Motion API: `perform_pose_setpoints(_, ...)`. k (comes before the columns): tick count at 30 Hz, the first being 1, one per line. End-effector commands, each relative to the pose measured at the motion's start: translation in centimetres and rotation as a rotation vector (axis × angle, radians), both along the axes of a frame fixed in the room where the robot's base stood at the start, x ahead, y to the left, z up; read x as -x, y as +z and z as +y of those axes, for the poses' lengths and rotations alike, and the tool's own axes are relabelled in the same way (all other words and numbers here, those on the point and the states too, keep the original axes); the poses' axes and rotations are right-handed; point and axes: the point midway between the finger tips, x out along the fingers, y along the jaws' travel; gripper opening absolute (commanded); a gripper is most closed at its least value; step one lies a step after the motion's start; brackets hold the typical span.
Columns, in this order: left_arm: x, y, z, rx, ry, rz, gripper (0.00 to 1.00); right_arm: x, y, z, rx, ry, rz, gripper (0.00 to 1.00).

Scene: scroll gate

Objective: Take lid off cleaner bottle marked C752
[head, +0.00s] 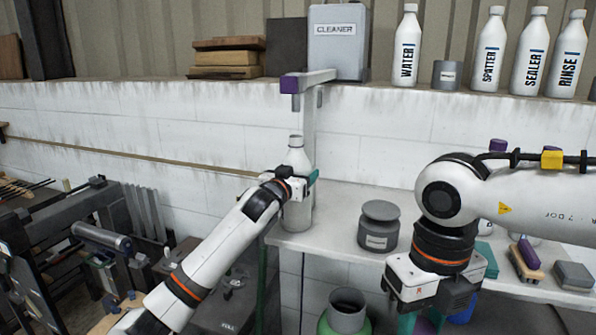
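A grey-white bottle (297,218) with a white top (296,142) stands upright at the left end of the white bench, under a grey post. No C752 marking is legible on it. My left gripper (306,180) is at the bottle's middle, in front of it, with one teal finger at its right side. The other finger is hidden, so its grip is unclear. My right gripper (420,322) points down at the lower right, in front of the bench, its teal fingers apart and nothing seen between them.
A grey lidded jar (379,226) stands on the bench (338,236) right of the bottle. A green-and-grey container (346,312) is below. Brushes and blocks (525,260) lie at right. The ledge holds a CLEANER box (338,45) and several white labelled bottles (489,52).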

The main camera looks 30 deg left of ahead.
Motion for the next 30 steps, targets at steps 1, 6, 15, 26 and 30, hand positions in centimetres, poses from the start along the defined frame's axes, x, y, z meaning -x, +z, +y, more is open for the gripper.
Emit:
perform_pose_setpoints(1,0.0,0.2,0.0,-0.001,0.000,-0.004,0.07,0.0,0.0,0.0,0.000,0.000,0.000,0.08)
perform_pose_setpoints(6,0.0,-0.1,0.0,0.001,0.000,-0.003,0.07,0.0,-0.2,0.0,0.000,0.000,0.000,0.08)
perform_pose_setpoints(15,0.0,-0.2,0.0,0.000,0.000,0.000,0.92,0.0,-0.2,0.0,0.000,0.000,0.000,0.08)
perform_pose_setpoints(26,1.3,-0.2,-0.2,0.000,0.000,-0.001,0.92,0.0,-0.8,0.0,0.000,0.000,0.000,0.08)
perform_pose_setpoints(30,3.6,-0.4,-0.5,-0.003,0.000,-0.001,0.92,0.0,-1.9,0.0,0.000,0.000,0.000,0.08)
